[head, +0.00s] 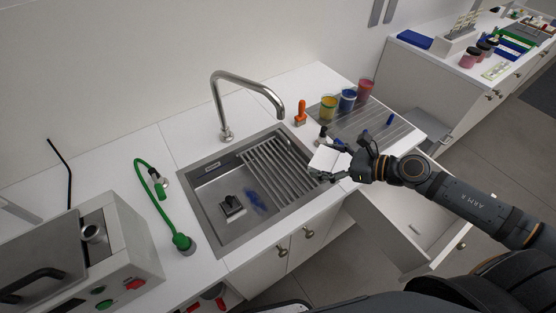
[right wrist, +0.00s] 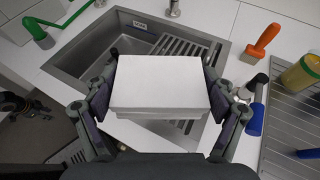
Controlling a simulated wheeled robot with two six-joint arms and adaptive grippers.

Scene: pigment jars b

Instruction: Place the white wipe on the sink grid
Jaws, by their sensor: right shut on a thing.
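The white wipe (head: 328,158) is a flat white block held by my right gripper (head: 338,163) at the right front edge of the sink. In the right wrist view the wipe (right wrist: 160,85) sits between both fingers, which are shut on its sides. The sink grid (head: 275,172) is a set of metal bars over the right part of the sink basin. It also shows in the right wrist view (right wrist: 186,47), partly hidden behind the wipe. The wipe is held above the worktop, close to the grid's right end. My left gripper is not in view.
The steel sink (head: 205,190) holds a dark object (head: 231,206) and a blue stain. A tall tap (head: 222,100) arches behind it. An orange-handled tool (head: 300,114) and jars of yellow, blue and red (head: 328,107) stand right of it by a drainboard (head: 375,128). An open drawer (head: 410,215) is below.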

